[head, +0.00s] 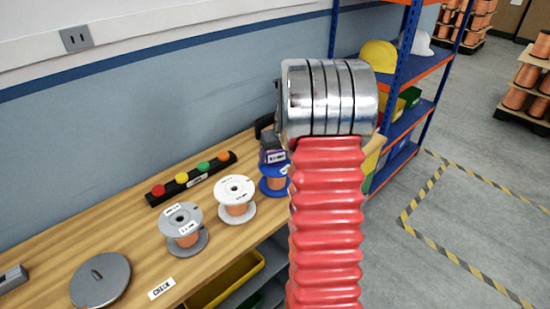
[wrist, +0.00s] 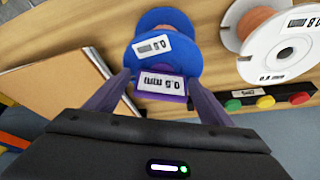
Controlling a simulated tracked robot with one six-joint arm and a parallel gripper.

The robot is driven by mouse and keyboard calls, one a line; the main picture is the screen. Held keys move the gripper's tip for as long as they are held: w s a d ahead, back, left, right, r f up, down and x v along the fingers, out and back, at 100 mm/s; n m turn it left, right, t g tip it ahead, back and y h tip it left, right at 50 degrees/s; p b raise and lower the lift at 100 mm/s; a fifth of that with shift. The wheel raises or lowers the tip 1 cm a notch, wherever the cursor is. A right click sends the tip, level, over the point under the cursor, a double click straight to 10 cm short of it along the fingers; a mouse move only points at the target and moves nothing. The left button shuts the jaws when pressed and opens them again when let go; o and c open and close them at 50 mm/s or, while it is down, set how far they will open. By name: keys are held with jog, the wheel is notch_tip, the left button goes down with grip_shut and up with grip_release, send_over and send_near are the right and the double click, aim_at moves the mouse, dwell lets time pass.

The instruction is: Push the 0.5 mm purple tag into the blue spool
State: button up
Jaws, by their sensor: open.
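The blue spool (wrist: 165,22) stands on the bench, with a white label reading 0.5 on its flange. It also shows in the head view (head: 266,189), partly hidden behind my arm. The purple tag (wrist: 147,97), with a white 0.5 mm label, is at the spool's edge on my gripper's side. In the head view the purple tag (head: 265,160) is above the spool. I cannot tell whether they touch. My gripper (wrist: 157,80) is open, with one finger on each side of the tag.
A white spool (head: 235,209) and a grey spool (head: 185,245) stand to the left of the blue one. Behind them lies a black bar (head: 168,194) with coloured buttons. A blue shelf rack (head: 392,95) stands behind.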

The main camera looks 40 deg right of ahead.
jog(key=shift+s+a+f, duration=0.1)
jog(key=shift+a+f, duration=0.1)
jog(key=shift+f, duration=0.1)
jog(key=shift+r, duration=0.1)
jog(key=v, duration=1.4)
jog(key=shift+d, duration=0.2)
dwell(0.3)
